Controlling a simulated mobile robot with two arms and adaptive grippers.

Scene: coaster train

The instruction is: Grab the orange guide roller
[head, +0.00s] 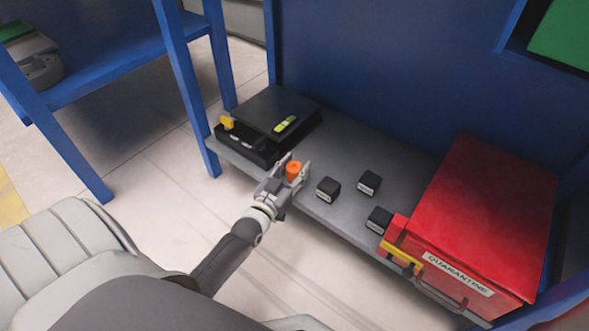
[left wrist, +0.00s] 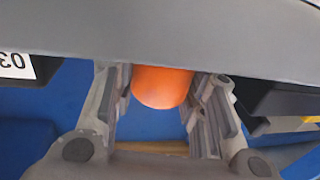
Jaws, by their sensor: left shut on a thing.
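The orange guide roller (head: 294,171) is at the front edge of the grey shelf (head: 330,222). My left gripper (head: 292,172) is around it and shut on it. In the left wrist view the orange roller (left wrist: 162,86) sits between the two fingers of my left gripper (left wrist: 163,95). Whether the roller touches the shelf is hard to tell. My right gripper is not in view.
Black labelled blocks (head: 328,188) stand on the shelf right of the roller. A black box (head: 255,135) with a yellow-green item is at the left, and a red quarantine box (head: 480,220) at the right. A blue wall (head: 380,70) stands behind.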

